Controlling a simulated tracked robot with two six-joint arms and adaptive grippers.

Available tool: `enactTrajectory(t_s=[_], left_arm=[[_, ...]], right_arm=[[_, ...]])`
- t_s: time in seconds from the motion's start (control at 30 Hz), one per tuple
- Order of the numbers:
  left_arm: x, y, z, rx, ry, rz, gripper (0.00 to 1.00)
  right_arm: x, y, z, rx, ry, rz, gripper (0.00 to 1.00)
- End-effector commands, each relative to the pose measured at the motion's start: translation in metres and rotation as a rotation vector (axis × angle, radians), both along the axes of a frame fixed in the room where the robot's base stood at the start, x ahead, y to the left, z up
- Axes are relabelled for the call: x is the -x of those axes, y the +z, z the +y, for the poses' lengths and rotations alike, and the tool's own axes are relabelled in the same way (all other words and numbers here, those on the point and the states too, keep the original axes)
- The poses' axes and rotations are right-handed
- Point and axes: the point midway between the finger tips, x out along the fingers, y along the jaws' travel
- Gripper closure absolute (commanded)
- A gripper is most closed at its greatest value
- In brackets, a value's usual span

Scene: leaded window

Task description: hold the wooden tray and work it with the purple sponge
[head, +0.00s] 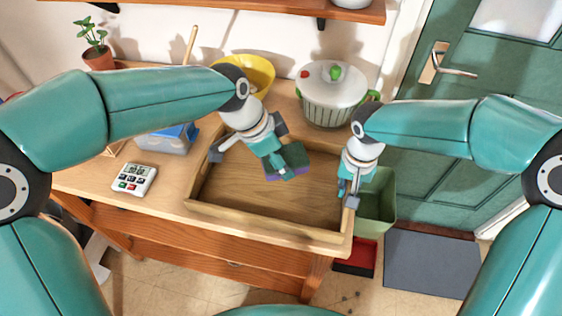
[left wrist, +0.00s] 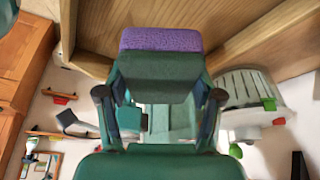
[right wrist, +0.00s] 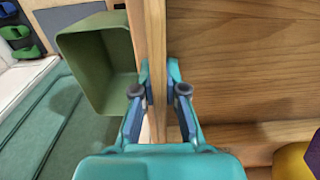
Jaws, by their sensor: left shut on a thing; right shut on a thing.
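The wooden tray (head: 260,222) lies on the wooden table, its inside bare. My right gripper (head: 347,190) is shut on the tray's right wall; in the right wrist view the fingers (right wrist: 160,85) stand on either side of that wall (right wrist: 155,40). My left gripper (head: 280,163) is shut on the purple sponge (head: 299,170), over the inside of the tray. The sponge has a dark green side; its purple part also shows in the left wrist view (left wrist: 160,39). I cannot tell whether the sponge touches the tray floor.
A yellow bowl (head: 253,72) and a lidded ribbed pot (head: 333,95) stand behind the tray. A blue-and-white box (head: 167,140) and a timer (head: 134,179) are at left. A green bin (head: 376,205) stands beside the table's right edge, near a door (head: 430,130).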

Motion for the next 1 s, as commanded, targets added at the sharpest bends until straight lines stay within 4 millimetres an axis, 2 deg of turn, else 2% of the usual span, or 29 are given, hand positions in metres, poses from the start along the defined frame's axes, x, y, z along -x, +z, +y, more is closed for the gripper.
enactTrajectory(t_s=[0.47,0.5,0.67,1.0], left_arm=[[-0.0001,0.003,-0.0002,0.0,-0.001,0.0,0.62],[-0.0001,0.003,-0.0002,0.0,-0.001,0.0,0.62],[0.0,0.003,-0.0001,0.0,-0.001,0.0,0.62],[0.0,0.0032,-0.0001,0.0,-0.001,0.0,0.62]], right_arm=[[0.0007,-0.0016,0.0002,-0.001,0.0,0.003,1.0],[0.0007,-0.0016,0.0002,-0.001,0.0,0.003,0.87],[0.0007,-0.0015,0.0002,-0.001,0.0,0.003,0.61],[0.0001,0.0007,0.0001,0.0,0.0,0.0,0.6]])
